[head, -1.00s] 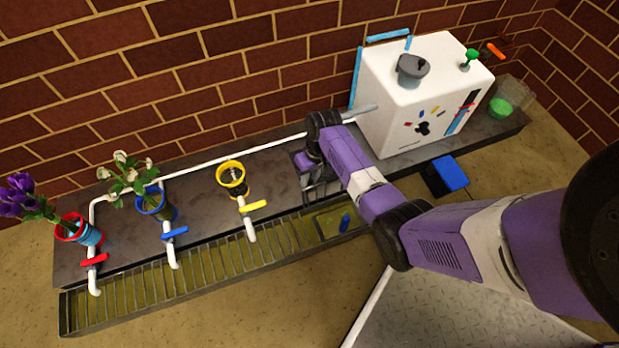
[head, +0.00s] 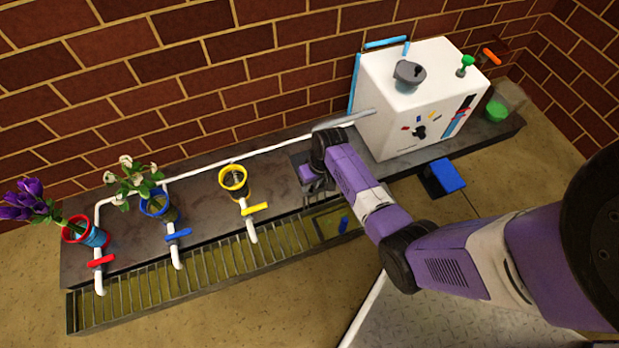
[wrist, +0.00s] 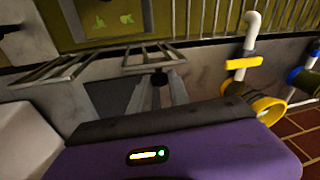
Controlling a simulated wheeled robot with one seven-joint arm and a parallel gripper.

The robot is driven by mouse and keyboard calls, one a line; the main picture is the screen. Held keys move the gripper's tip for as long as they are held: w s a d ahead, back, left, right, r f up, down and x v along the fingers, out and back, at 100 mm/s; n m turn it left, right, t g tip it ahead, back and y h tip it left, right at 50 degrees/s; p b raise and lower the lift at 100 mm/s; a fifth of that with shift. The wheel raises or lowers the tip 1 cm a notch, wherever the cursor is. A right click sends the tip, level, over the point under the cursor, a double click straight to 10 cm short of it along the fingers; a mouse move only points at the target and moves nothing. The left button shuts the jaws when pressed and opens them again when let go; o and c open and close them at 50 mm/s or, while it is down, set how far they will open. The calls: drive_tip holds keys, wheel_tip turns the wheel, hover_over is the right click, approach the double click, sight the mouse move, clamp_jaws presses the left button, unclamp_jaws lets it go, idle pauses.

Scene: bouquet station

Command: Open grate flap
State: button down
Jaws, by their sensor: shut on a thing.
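The grate flap (wrist: 152,57) is a small barred metal piece. It stands raised and tilted at the right end of the trough, beside the uncovered opening (head: 321,228). My gripper (wrist: 158,78) is shut on the flap's edge in the wrist view. In the head view my gripper (head: 318,184) is at the back edge of the opening, and my purple wrist hides most of the flap. A small blue thing (head: 343,225) shows in the opening.
The fixed grate (head: 150,290) runs left along the trough. Yellow (head: 255,209), blue (head: 178,235) and red (head: 101,261) valve handles sit on white pipes above it.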

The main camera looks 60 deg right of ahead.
sight(315, 193)
drive_tip(key=s+p, duration=0.1)
drive_tip(key=s+a+t+p, duration=0.1)
drive_tip(key=shift+s+a+r+h+p, duration=0.15)
drive_tip(key=shift+r+h+p, duration=0.2)
drive_tip(key=shift+h, duration=0.05)
drive_tip(key=shift+s+a+f, duration=0.2)
drive_tip(key=shift+s+f, duration=0.05)
drive_tip(key=shift+s, duration=0.05)
drive_tip(key=c, duration=1.3)
unclamp_jaws()
drive_tip(key=shift+o, duration=0.2)
drive_tip(key=shift+r, duration=0.1)
drive_tip(key=shift+r+p, duration=0.4)
drive_tip(key=shift+p, duration=0.1)
drive_tip(key=p+v, duration=0.3)
drive_tip(key=v, duration=0.4)
drive_tip(key=shift+s+f, duration=0.1)
drive_tip(key=shift+f, duration=0.05)
